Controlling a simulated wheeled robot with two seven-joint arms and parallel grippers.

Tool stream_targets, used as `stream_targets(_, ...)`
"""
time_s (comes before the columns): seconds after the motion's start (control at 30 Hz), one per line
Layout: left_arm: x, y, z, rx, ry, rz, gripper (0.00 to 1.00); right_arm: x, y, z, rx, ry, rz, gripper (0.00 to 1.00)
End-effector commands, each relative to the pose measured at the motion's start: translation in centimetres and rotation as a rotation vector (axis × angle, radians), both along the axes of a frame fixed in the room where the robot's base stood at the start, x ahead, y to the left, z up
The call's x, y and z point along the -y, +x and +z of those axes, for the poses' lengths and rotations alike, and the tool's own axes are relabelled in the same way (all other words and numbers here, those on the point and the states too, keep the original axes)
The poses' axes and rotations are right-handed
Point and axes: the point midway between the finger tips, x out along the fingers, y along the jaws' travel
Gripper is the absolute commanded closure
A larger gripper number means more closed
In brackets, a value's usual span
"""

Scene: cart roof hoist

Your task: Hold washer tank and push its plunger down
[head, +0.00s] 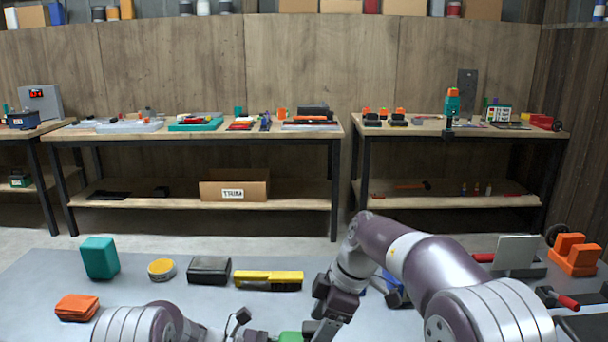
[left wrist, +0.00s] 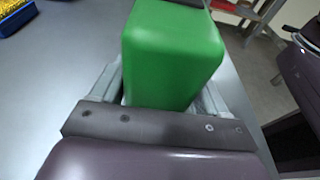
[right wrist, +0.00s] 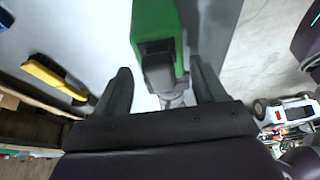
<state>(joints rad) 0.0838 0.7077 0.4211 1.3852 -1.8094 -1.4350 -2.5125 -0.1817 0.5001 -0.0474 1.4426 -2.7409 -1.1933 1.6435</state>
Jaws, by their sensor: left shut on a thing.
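The green washer tank (left wrist: 172,55) fills the middle of the left wrist view. My left gripper (left wrist: 162,82) is shut on it, with a finger along each side. In the head view only a small green part of the tank (head: 291,337) shows at the bottom edge. My right gripper (right wrist: 162,82) is open beside the tank (right wrist: 152,18). A dark grey part with a silvery piece below it, apparently the plunger (right wrist: 160,70), lies between its spread fingers in the picture. I cannot tell whether the right gripper touches it.
A yellow-and-black tool (head: 268,280), a black box (head: 209,269), a yellow round tin (head: 161,269) and a teal block (head: 99,257) lie on the grey surface (head: 200,305). Orange blocks (head: 573,254) stand at right. Workbenches (head: 200,134) line the back wall.

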Motion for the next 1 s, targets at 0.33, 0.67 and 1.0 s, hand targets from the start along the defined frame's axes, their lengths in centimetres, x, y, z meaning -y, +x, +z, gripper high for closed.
stream_targets(0.33,0.0,0.0,0.0,0.000,0.000,0.000,0.54,0.7,0.1,2.0,0.005,0.002,0.000,0.30)
stream_targets(0.67,0.0,0.0,0.0,0.000,0.000,0.000,0.54,2.1,0.0,5.5,0.003,0.001,0.000,0.30)
stream_targets(1.0,0.0,0.0,0.0,0.000,0.000,0.000,0.54,2.2,0.0,5.7,0.001,0.001,0.001,0.30)
